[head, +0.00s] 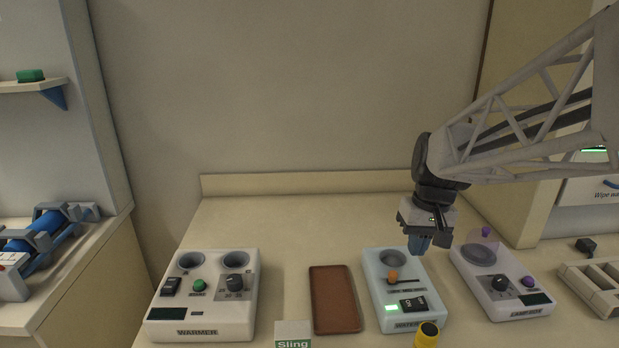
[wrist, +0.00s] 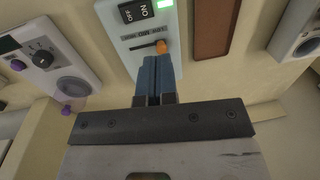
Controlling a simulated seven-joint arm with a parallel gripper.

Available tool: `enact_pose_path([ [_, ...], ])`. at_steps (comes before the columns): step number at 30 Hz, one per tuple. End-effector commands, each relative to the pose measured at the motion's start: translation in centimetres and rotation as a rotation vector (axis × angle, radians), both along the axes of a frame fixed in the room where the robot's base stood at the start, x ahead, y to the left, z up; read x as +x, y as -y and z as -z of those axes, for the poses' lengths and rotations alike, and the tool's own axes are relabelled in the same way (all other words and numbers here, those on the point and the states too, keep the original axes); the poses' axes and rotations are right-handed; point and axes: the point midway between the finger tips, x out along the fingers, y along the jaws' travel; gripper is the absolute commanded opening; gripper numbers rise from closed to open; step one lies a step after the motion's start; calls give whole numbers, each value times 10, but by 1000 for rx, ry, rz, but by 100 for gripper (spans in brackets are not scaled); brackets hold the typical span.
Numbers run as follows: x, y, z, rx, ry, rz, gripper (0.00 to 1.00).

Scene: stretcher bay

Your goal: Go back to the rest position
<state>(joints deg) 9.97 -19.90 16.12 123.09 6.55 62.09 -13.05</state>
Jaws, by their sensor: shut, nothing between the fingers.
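My gripper (head: 419,244) hangs at the end of my arm, pointing down over the back of the pale blue device (head: 377,285). Its blue fingers are shut with nothing between them. In the wrist view my gripper (wrist: 157,58) reaches toward the orange-knobbed slider on the pale blue device (wrist: 112,30). The orange knob (head: 393,275) stands at the left end of its slot in the head view. I cannot tell whether the fingertips touch the device. A green light (head: 391,308) is lit beside the black ON/OFF switch (head: 412,304).
The white warmer (head: 246,305) stands at the left, and a brown tray (head: 335,315) lies beside the pale blue device. A yellow and black object (head: 427,335) and a Sling box (head: 293,335) are at the front. The counter behind is clear.

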Motion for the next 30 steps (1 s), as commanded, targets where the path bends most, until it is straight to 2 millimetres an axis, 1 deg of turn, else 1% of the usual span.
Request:
enact_pose_path([
  [5,-7,-3,-2,-6,8,1,0],
  [8,-17,-8,-5,-15,22,2,0],
  [10,-28,-14,-6,-24,35,3,0],
  [14,-55,-25,-10,-43,67,7,0],
  [17,-79,-35,-11,-61,99,10,0],
  [21,-115,-46,-9,-82,145,16,0],
  [24,-137,-52,-6,-93,176,20,0],
  [27,-155,-57,-2,-102,202,25,0],
  [30,-167,-59,1,-107,220,27,0],
])
